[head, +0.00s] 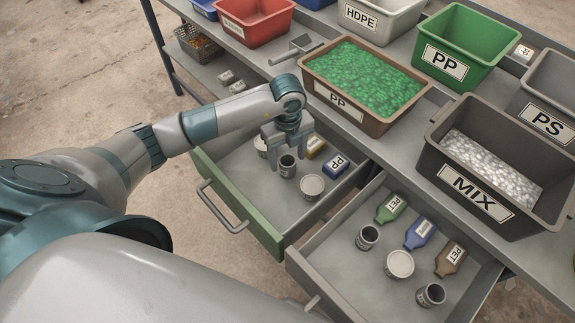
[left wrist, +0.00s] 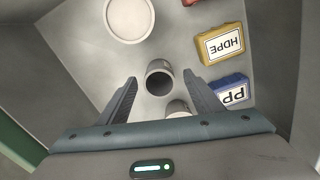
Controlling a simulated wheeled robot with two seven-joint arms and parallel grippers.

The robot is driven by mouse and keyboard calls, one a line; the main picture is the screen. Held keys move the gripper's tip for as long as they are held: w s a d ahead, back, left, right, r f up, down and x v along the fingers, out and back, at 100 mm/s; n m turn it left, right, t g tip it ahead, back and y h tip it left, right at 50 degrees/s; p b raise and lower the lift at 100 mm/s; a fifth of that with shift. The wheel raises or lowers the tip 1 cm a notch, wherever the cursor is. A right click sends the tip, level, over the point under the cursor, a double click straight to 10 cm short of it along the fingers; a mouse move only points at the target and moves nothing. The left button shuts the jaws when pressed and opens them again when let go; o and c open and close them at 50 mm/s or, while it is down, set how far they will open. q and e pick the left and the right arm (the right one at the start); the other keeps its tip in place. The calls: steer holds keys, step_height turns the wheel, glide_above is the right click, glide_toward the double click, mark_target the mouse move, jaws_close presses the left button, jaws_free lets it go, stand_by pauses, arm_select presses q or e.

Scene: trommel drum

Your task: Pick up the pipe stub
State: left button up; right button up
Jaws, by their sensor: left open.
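The pipe stub (head: 287,166), a short dark grey open tube, stands upright in the open green-fronted drawer (head: 239,205). In the left wrist view the pipe stub (left wrist: 159,79) shows its open end between the fingertips, with a gap on each side. My left gripper (head: 288,155) is open and points down over it, apart from it; how far above is hard to tell. My right gripper is not in view.
A pale round tub (head: 312,187), a yellow HDPE block (head: 316,147) and a blue PP block (head: 336,166) lie close by in the drawer. Another open drawer (head: 340,262) holds bottles and cans. The bench above carries a brown PP bin (head: 402,128) and a MIX bin (head: 437,170).

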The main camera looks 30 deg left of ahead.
mark_target(287, 161)
arm_select(q)
steer(key=shift+s+f+p, duration=0.15)
steer(key=shift+f+p, duration=0.15)
steer(key=shift+f, duration=1.7)
steer(key=c, duration=1.1)
